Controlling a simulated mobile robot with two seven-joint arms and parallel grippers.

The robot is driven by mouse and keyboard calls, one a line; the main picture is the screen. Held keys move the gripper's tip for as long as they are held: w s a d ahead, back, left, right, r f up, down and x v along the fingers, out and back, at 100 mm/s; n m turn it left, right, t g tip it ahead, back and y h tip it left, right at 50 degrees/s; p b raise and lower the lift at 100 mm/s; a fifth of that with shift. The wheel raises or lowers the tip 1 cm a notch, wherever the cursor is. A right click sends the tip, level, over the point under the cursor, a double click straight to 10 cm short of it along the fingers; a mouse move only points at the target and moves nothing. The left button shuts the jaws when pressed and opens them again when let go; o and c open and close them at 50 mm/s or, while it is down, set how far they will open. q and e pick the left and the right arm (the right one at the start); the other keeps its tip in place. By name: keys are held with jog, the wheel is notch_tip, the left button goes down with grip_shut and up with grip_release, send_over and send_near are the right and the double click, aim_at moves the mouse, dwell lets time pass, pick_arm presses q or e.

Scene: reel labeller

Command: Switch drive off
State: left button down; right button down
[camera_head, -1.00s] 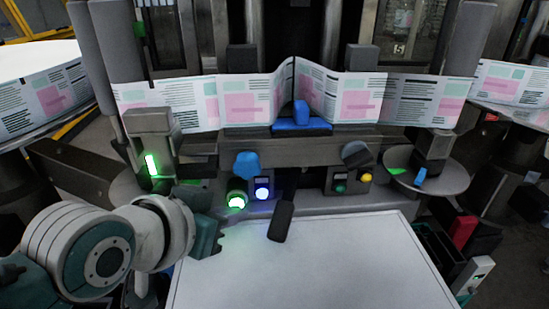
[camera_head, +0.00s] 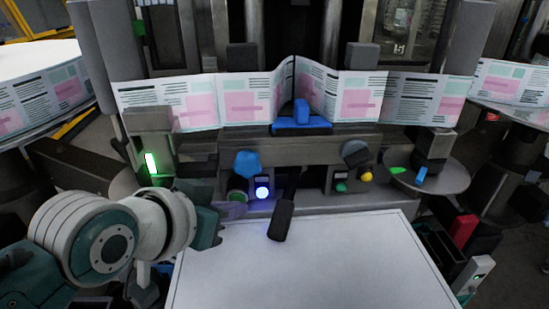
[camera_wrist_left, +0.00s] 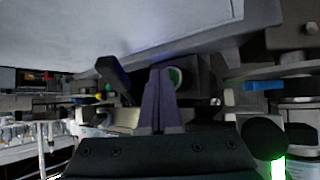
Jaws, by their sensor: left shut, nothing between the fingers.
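The control row sits on the machine's front below the label web. A round green control (camera_head: 238,196) is at its left, partly covered by my left gripper (camera_head: 234,211). It also shows in the left wrist view (camera_wrist_left: 175,77), just behind the fingertips. What I see of it is dull green. Next to it is a control box with a lit blue-white lamp (camera_head: 262,192). My left gripper is shut and empty, its purple fingers (camera_wrist_left: 160,92) pointing at the green control. I cannot tell whether they touch it. My right gripper is not in view.
A blue knob (camera_head: 247,164) is above the green control. Green (camera_head: 340,187) and yellow (camera_head: 366,176) buttons sit farther right. A bare white table top (camera_head: 310,265) lies in front.

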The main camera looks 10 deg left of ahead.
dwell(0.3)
pick_arm(q)
jog(key=shift+s+d+r+p, duration=0.15)
jog(key=shift+s+p, duration=0.25)
jog(key=shift+p, duration=0.1)
jog(key=shift+s+d, duration=0.1)
jog(key=shift+s, duration=0.3)
jog(key=shift+p, duration=0.3)
jog(key=shift+s+d+p, duration=0.15)
jog(key=shift+s+p, duration=0.35)
jog(key=shift+s, duration=0.15)
jog(key=s+p, duration=0.1)
jog(key=s+d+p, duration=0.1)
jog(key=s, duration=0.1)
jog(key=shift+s, duration=0.25)
